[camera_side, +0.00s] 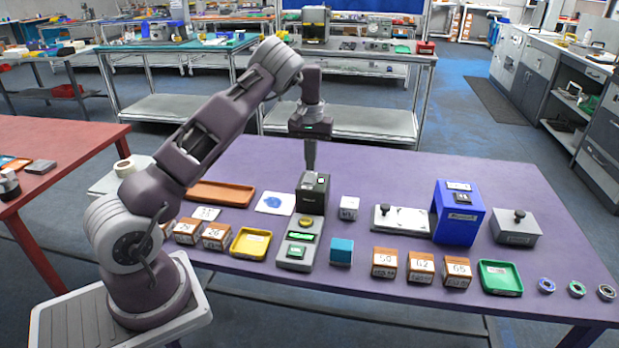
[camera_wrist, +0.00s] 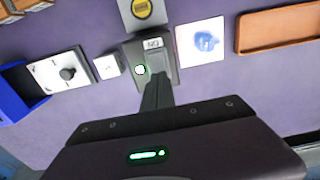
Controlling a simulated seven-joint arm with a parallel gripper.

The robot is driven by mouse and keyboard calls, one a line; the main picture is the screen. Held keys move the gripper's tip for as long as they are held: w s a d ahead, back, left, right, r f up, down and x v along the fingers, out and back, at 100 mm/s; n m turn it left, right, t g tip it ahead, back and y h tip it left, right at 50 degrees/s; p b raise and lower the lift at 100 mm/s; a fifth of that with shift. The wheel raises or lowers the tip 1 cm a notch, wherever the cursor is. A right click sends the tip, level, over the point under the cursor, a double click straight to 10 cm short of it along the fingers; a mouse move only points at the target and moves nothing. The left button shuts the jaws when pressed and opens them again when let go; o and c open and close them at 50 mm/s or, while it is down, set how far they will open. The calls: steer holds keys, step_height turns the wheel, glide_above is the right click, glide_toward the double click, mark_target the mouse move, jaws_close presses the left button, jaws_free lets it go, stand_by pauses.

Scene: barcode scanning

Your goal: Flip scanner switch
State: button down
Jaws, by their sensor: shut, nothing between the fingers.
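The scanner (camera_side: 312,198) is a dark box on the purple table, behind a grey base with a yellow round button and green displays (camera_side: 299,246). Its top carries a lit green-white spot and a pale label. In the wrist view the scanner top (camera_wrist: 133,50) shows the label reading "NO" upside down or reversed and a lit round spot (camera_wrist: 140,70). My gripper (camera_side: 310,168) is shut and empty, pointing down at the scanner's top. In the wrist view its fingertips (camera_wrist: 158,80) overlap the scanner's near edge. I cannot tell whether they touch it.
A white card with a blue print (camera_side: 272,203) and an orange tray (camera_side: 221,194) lie left of the scanner. A small white cube (camera_side: 349,208), a white plate with a black knob (camera_side: 400,218) and a blue box (camera_side: 458,212) stand right. Numbered boxes line the front.

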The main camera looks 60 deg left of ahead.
mark_target(310, 175)
steer(key=shift+f, duration=0.9)
stand_by(0.3)
steer(key=shift+r, duration=3.55)
steer(key=s+d+r+m+t+h, duration=0.1)
steer(key=s+d+r+m+t, duration=0.1)
steer(key=s+d+r, duration=0.55)
steer(key=s+d+r+m+t, duration=0.1)
steer(key=s+d+r, duration=0.3)
steer(key=d+r, duration=0.65)
steer(key=s+d+f+m+t, duration=0.1)
steer(key=s+d+m, duration=0.1)
steer(key=s, duration=0.4)
steer(key=s+d+f+m, duration=0.1)
steer(key=s+d+m, duration=0.1)
steer(key=s+d, duration=0.3)
steer(key=s+d+f+m+t+y, duration=0.1)
steer(key=s+d, duration=0.3)
steer(key=s, duration=0.5)
steer(key=shift+f+m+t, duration=0.15)
steer(key=shift+m+t, duration=0.15)
steer(key=shift+m, duration=0.2)
